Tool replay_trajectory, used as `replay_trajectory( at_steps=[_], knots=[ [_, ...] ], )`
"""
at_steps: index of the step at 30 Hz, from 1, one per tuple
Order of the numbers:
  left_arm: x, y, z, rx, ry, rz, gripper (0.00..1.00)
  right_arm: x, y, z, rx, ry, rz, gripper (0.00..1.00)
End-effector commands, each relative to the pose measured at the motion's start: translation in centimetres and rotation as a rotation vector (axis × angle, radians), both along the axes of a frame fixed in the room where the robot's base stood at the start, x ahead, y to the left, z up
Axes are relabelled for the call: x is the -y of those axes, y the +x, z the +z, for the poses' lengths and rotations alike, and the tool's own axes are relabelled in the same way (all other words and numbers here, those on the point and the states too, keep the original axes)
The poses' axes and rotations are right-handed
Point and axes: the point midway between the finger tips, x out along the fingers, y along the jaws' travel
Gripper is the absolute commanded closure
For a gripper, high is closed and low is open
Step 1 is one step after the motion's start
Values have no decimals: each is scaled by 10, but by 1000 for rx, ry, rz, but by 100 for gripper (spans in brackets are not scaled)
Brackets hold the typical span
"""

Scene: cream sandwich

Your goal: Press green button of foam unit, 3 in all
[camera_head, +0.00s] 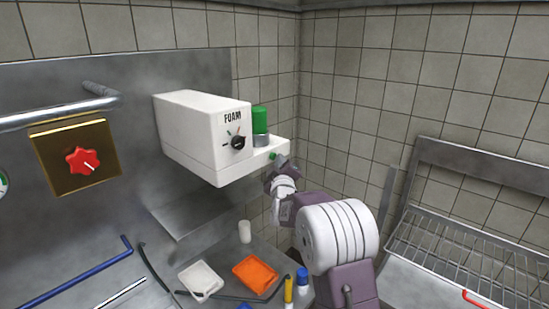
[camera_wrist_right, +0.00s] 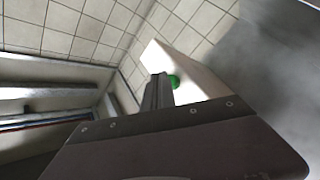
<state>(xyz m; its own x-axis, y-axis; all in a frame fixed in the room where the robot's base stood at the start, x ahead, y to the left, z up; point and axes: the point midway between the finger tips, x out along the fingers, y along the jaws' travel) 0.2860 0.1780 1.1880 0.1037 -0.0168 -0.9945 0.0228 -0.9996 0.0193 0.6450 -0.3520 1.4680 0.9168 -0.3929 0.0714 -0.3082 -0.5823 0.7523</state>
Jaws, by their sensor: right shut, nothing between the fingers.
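The foam unit (camera_head: 190,130) is a white box on the wall, marked FOAM, with a black dial (camera_head: 238,143) on its front. A green-topped cylinder (camera_head: 260,119) stands on its right ledge. The small green button (camera_head: 273,156) is on the front of that ledge, partly hidden by my gripper. In the right wrist view the green button (camera_wrist_right: 174,81) shows on the white face, just beside the fingertips. My right gripper (camera_head: 280,162) is shut and empty, its tips close to the button. I cannot tell whether they touch it. My left gripper is not in view.
A red knob (camera_head: 82,161) on a brass plate and a steel rail (camera_head: 50,117) are on the left. Below lie an orange tray (camera_head: 255,274), a white tray (camera_head: 200,280) and a white cylinder (camera_head: 244,232). A wire rack (camera_head: 465,262) is on the right.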

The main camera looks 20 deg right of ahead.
Motion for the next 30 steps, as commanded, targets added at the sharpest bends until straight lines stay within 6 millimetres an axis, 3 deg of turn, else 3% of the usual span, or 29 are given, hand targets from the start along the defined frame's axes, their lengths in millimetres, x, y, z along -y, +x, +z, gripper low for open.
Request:
replay_trajectory(
  at_steps=[30],
  knots=[
    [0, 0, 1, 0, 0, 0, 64, -3, 6, -1, 0, 0, 0, 100]
  ],
)
